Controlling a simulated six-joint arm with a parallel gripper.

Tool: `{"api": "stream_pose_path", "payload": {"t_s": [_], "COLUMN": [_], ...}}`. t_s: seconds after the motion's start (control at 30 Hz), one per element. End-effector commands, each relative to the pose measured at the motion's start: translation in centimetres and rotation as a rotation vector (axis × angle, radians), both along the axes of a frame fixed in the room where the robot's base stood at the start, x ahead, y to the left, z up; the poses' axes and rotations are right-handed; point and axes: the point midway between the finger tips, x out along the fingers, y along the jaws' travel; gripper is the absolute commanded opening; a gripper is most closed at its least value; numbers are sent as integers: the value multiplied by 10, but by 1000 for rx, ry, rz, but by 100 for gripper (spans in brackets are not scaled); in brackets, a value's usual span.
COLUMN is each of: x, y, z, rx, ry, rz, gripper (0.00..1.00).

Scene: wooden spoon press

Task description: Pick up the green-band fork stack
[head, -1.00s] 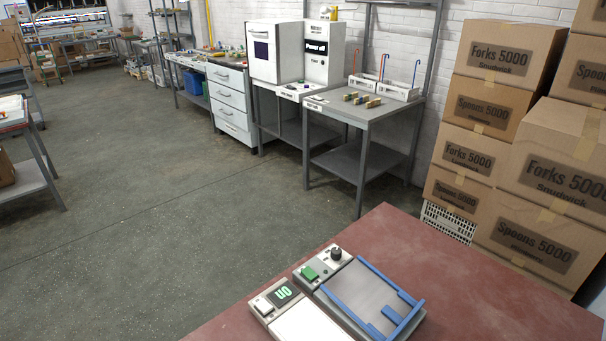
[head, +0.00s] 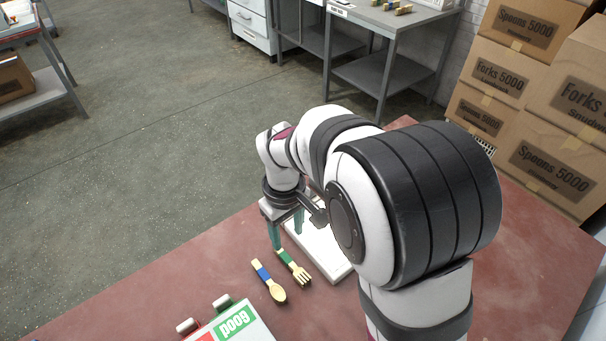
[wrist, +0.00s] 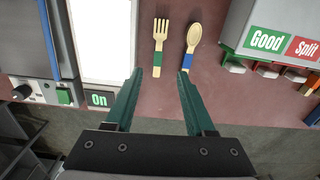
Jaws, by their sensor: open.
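The fork stack with a green band (head: 295,268) lies on the red-brown table, beside a wooden spoon stack with a blue band (head: 268,283). In the wrist view the fork stack (wrist: 160,38) points away from me, its handle end between the fingertips. The spoon stack (wrist: 193,38) lies just right of it, its handle end close by the right fingertip. My gripper (head: 287,238) is open and empty, pointing down by the fork's handle end. In the wrist view my gripper (wrist: 160,74) shows both green fingers spread. Its height above the table is hard to tell.
A white lit panel (wrist: 103,40) with an "On" display lies left of the fork. A grey box marked Good and Split (wrist: 262,15) stands right of the spoon. A device with a blue-edged tray (wrist: 28,55) is at far left. Bare table lies around the stacks.

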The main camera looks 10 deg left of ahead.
Motion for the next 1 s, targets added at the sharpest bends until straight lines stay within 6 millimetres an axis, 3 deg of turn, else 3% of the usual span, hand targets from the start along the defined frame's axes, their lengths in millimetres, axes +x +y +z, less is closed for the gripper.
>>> {"api": "stream_pose_path", "payload": {"t_s": [0.1,0.2,0.37,0.53,0.63,0.83,1.0], "x": [-1,-1,-1,-2,-2,-2,-2], "y": [-1,-2,-3,-7,-7,-6,-6], "z": [-36,-58,-79,-113,-123,-124,-124], "rx": [-3,-2,-2,-2,-1,-1,-1], "ry": [6,5,3,3,1,-1,0], "rz": [-3,-5,-7,-8,-8,-9,-9], "gripper": [55,55,55,55,55,55,26]}}
